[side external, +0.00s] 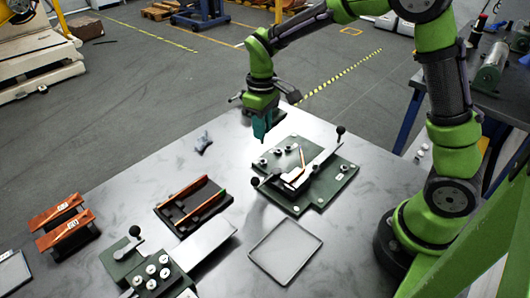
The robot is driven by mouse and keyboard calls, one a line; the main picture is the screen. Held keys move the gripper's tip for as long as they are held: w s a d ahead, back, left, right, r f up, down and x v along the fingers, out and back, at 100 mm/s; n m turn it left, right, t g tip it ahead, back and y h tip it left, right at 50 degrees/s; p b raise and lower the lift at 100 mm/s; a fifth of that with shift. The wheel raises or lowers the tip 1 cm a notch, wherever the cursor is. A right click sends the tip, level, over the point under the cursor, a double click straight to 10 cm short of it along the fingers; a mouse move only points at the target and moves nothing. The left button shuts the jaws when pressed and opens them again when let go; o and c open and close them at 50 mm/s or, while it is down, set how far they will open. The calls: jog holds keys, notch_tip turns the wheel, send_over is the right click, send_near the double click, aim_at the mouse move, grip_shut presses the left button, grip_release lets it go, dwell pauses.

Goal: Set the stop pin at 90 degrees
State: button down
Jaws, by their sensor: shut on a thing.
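My gripper (262,131), with teal fingers, points down just above the back left edge of the green bending fixture (342,183). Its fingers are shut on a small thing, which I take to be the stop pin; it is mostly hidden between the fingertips. The fixture's green plate carries several small round metal posts or holes, one at its back left edge (263,162). Angle marks are too small to read.
A dark rack with copper strips (172,213) and an empty grey tray (285,252) lie left and in front. A second green fixture (130,257) and labelled copper pieces (58,212) sit at the left. A small grey object (203,142) lies near the back edge.

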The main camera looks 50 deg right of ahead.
aim_at(263, 143)
jog(key=shift+f, duration=2.35)
jog(key=shift+f, duration=2)
dwell(0.8)
jog(key=c, duration=1.3)
grip_release()
jog(key=shift+r, duration=0.1)
jog(key=shift+r, duration=1.45)
jog(key=shift+o, duration=0.3)
jog(key=o, duration=0.5)
jog(key=shift+c, duration=0.2)
